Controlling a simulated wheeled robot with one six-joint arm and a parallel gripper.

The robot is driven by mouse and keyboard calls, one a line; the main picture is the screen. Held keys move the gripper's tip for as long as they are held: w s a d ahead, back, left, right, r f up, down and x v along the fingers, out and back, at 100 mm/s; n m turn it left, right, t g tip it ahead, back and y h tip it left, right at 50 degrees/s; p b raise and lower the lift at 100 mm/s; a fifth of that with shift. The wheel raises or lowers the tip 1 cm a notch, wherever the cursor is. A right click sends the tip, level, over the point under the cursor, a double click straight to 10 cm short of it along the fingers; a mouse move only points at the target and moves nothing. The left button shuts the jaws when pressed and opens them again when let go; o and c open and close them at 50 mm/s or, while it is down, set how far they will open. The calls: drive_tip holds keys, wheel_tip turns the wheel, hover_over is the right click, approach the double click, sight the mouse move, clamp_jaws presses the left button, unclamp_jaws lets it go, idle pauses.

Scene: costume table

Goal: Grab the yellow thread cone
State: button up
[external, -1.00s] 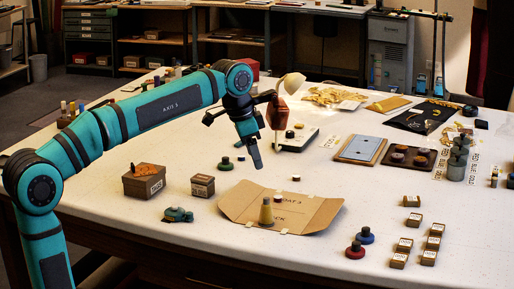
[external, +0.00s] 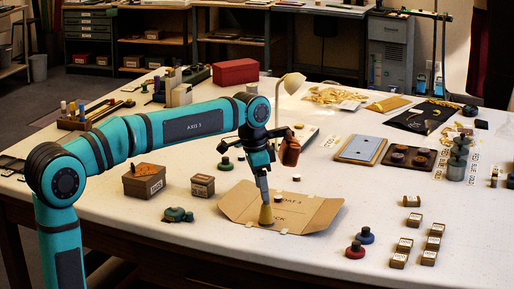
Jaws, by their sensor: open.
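The yellow thread cone (external: 266,216) stands upright on the unfolded brown cardboard sheet (external: 310,212) near the table's front. My gripper (external: 265,201) points down at the cone, with its fingertips at the cone's upper part. The fingers hide the cone's top. From this side I cannot tell whether the fingers touch the cone or stand around it. The gripper is open.
Blue (external: 365,235) and red (external: 355,249) spools stand to the right, with several small boxes beyond.

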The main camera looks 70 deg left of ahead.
sight(267, 204)
drive_tip(key=shift+w+d+f, duration=0.1)
drive_tip(key=shift+w+f, duration=0.15)
drive_tip(key=shift+f, duration=0.9)
drive_tip(key=shift+w+d+f, duration=0.1)
drive_tip(key=shift+w+f, duration=0.2)
drive_tip(key=shift+f, duration=0.9)
drive_tip(key=shift+w+d+f, duration=0.1)
drive_tip(key=shift+w+f, duration=0.15)
drive_tip(key=shift+f, duration=0.9)
drive_tip(key=shift+c, duration=0.4)
drive_tip(key=c, duration=1)
